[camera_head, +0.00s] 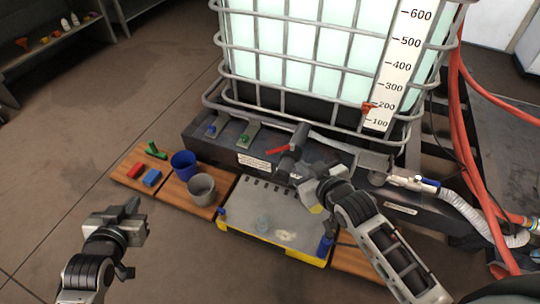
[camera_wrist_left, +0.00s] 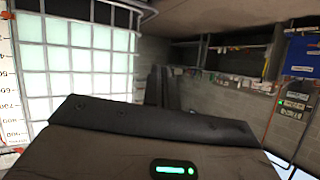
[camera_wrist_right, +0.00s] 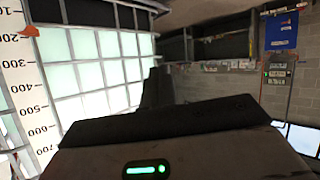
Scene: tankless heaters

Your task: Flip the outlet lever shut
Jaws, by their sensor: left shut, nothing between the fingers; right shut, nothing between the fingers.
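The outlet valve (camera_head: 296,142) is a dark pipe fitting at the foot of the white caged tank in the head view. Its red lever (camera_head: 278,150) sticks out sideways to the left. My right gripper (camera_head: 308,184) is shut and empty, just below and right of the valve; whether it touches the valve cannot be told. My left gripper (camera_head: 128,216) is shut and empty, low on the left over the floor, well apart from the valve. Neither wrist view shows the lever; dark gripper housing fills their lower parts.
A blue bucket (camera_head: 184,163) and a grey bucket (camera_head: 202,188) stand on wooden boards left of the yellow-edged grey tray (camera_head: 236,213). A blue-handled valve (camera_head: 428,182) with a ribbed hose is at the right. Red hoses (camera_head: 458,110) hang there.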

